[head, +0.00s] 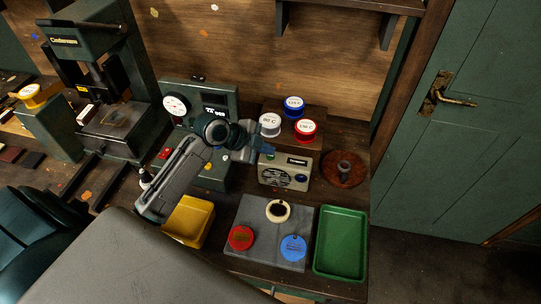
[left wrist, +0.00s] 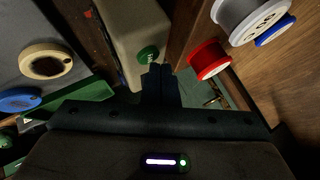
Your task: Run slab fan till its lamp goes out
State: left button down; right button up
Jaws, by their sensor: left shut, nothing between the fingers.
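The fan (head: 272,174) is a cream box with a round dark grille, standing behind the grey slab (head: 240,212). A blue round part (head: 301,178) sits on its front; I cannot tell whether it is a lit lamp. A green button (head: 269,156) is on its top. My left gripper (head: 264,145) is shut and empty, its tips just over the fan's top by the button. In the left wrist view the fan (left wrist: 132,25) and the green button (left wrist: 148,55) lie just beyond the fingertips (left wrist: 160,72). I cannot tell whether they touch. My right gripper is not in view.
The slab carries cream (head: 278,211), red (head: 240,238) and blue (head: 293,247) discs. A green tray (head: 341,243) and a yellow tray (head: 188,221) flank it. White, red (head: 305,130) and blue-banded spools stand behind the fan. A round brown board (head: 344,169) lies to its right.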

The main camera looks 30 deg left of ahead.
aim_at(267, 157)
pick_arm(q)
jog(key=shift+f+b, duration=0.35)
jog(key=shift+f, duration=0.1)
dwell(0.4)
jog(key=shift+r, duration=0.1)
jog(key=shift+r+p, duration=0.65)
jog(key=shift+r, duration=0.15)
notch_tip(267, 157, up, 5)
jog(key=p, duration=0.4)
dwell(0.5)
dwell(0.4)
